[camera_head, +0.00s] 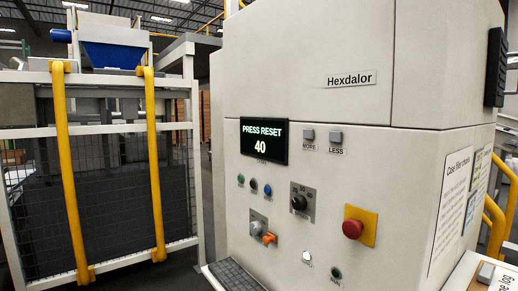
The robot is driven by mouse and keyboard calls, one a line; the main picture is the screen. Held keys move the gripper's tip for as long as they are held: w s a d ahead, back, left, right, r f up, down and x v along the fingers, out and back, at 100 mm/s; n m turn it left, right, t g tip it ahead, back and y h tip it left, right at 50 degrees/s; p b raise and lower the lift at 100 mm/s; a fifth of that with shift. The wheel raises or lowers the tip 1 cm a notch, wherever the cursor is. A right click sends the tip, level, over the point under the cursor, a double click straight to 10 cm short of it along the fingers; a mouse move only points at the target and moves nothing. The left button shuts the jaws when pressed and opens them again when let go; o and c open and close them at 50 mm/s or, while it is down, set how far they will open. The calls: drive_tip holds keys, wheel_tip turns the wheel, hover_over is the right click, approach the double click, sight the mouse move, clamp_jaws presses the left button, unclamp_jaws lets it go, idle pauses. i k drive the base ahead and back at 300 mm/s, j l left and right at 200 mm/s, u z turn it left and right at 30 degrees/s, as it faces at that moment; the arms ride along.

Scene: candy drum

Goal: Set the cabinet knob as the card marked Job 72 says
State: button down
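The pale cabinet (315,110) labelled Hexdalor fills the middle and right. A black rotary knob (299,202) sits on a grey scale plate on its front; the scale numbers are small, and I cannot tell its setting surely. The display (264,140) above left reads PRESS RESET and 40. On the cabinet's right side a white sheet (450,205) is headed with small text I cannot read surely. A piece of a card (507,281) shows at the lower right corner, cut off; no Job 72 marking is legible. My gripper is not in view.
Grey MORE (308,134) and LESS (336,136) buttons, several small round buttons, an orange-handled switch (268,239) and a red emergency button (353,229) surround the knob. A mesh fence (110,190) with yellow posts stands left. A dark grated ledge (236,275) juts out below.

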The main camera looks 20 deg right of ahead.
sight(299, 203)
drive_tip(key=k+l, duration=0.1)
drive_tip(key=l, duration=0.15)
drive_tip(key=k+l+z, duration=0.1)
drive_tip(key=l+z, duration=0.1)
drive_tip(key=l, duration=0.55)
drive_tip(key=i+l+z, duration=0.1)
drive_tip(key=l, duration=0.55)
drive_tip(key=l+z, duration=0.1)
drive_tip(key=l, duration=0.55)
drive_tip(key=j+u, duration=0.9)
drive_tip(key=u, duration=0.15)
drive_tip(key=i+j+u, duration=0.15)
drive_tip(key=j+u, duration=0.25)
drive_tip(key=i+j+u, duration=0.1)
drive_tip(key=i+u, duration=0.25)
drive_tip(key=i+j+z, duration=0.15)
drive_tip(key=i+z, duration=0.35)
drive_tip(key=i+j+z, duration=0.25)
drive_tip(key=z, duration=0.25)
drive_tip(key=i+j+z, duration=0.25)
drive_tip(key=j+z, duration=0.2)
